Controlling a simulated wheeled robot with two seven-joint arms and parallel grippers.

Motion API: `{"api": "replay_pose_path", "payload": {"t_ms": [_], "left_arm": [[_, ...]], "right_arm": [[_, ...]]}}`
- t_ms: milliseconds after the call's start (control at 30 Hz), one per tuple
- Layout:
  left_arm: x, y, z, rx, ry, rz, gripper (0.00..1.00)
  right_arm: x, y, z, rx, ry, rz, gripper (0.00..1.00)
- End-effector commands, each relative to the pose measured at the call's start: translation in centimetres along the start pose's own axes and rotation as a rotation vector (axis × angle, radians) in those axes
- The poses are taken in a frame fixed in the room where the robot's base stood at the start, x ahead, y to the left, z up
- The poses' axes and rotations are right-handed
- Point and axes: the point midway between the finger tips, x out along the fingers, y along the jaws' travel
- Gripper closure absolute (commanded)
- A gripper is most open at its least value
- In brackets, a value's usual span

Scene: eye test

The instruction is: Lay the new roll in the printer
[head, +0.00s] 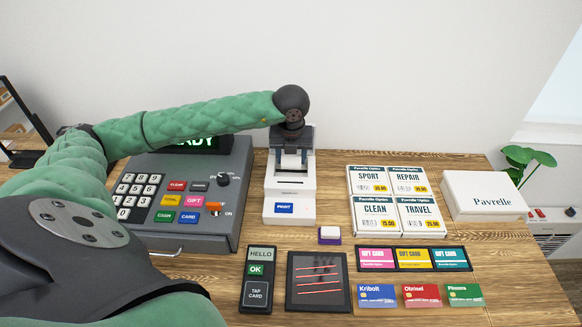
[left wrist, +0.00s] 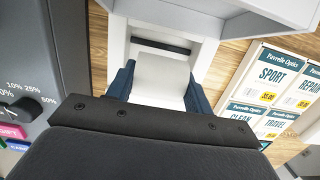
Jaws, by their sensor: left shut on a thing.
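The white receipt printer (head: 290,206) with a blue PRINT button stands on the counter, right of the cash register. My left gripper (head: 291,158) is over the printer's rear part, pointing down. In the left wrist view its two dark blue fingers (left wrist: 160,88) are shut on the sides of the white paper roll (left wrist: 160,74). The roll (head: 291,162) also shows in the head view, below my wrist. A dark slot in the printer (left wrist: 160,44) lies just beyond the roll. I cannot tell whether the roll touches the printer's bay. My right gripper is not in view.
The cash register (head: 236,190) stands close on the left. Sign cards (head: 394,200) and a white Pavrelle box (head: 484,195) are on the right. A card terminal (head: 258,280), a dark pad (head: 319,282) and gift cards (head: 414,258) lie in front.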

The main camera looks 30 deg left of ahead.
Motion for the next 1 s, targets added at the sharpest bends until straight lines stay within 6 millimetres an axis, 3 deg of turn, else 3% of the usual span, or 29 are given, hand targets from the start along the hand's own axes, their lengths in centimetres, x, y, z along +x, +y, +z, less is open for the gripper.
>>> {"api": "replay_pose_path", "payload": {"t_ms": [167, 400, 533, 800, 967, 1000], "left_arm": [[0.9, 0.1, 0.0, 0.0, 0.001, -0.001, 0.72], [3.9, 0.1, -0.4, 0.0, 0.001, 0.0, 0.72], [4.1, 0.1, -0.4, 0.0, 0.0, -0.001, 0.72], [4.2, 0.1, -0.4, 0.0, 0.0, -0.001, 0.72], [4.3, 0.1, -0.5, 0.0, 0.0, -0.001, 0.72], [4.3, 0.1, -0.4, 0.0, 0.0, -0.001, 0.41]], "right_arm": [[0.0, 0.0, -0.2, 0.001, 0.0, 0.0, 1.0], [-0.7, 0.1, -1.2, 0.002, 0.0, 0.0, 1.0], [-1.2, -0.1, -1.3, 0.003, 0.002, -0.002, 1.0], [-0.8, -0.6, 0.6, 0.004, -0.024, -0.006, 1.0], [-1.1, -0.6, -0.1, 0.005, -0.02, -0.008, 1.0], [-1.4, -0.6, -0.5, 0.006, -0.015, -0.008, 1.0]]}}
